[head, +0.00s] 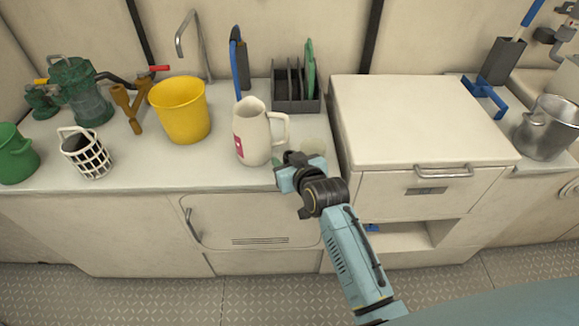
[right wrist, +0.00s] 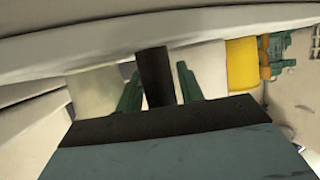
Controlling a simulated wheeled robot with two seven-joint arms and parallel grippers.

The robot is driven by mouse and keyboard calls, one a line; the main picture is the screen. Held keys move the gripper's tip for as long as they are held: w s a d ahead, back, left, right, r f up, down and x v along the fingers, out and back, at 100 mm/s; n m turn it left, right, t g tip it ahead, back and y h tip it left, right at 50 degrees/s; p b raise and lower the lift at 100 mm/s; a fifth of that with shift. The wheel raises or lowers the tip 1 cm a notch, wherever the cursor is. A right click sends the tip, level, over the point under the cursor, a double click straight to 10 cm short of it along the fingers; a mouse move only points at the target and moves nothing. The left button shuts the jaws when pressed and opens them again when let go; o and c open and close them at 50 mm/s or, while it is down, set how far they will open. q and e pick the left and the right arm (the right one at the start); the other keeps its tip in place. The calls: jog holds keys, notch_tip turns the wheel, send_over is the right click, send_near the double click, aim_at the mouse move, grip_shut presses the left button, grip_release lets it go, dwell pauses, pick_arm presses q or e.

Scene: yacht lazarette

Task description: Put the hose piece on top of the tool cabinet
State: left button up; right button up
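The hose piece (right wrist: 155,75) is a short black cylinder in the right wrist view, between the two green fingers of my right gripper (right wrist: 160,82). The fingers lie close along both its sides; I cannot tell whether they press on it. In the head view my right gripper (head: 290,163) is at the counter's front edge, left of the cabinet, and I cannot make out the hose piece there. The tool cabinet (head: 420,115) is a cream box with a drawer and a bare flat top. My left gripper is not in view.
A dark rack (head: 296,100) is behind. A yellow bucket (head: 180,112) stands further left. A metal pot (head: 546,130) is right of the cabinet.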

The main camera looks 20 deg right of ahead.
jog(key=shift+w, duration=0.15)
jog(key=shift+c, duration=0.3)
jog(key=c, duration=0.7)
grip_shut()
jog(key=shift+r, duration=0.1)
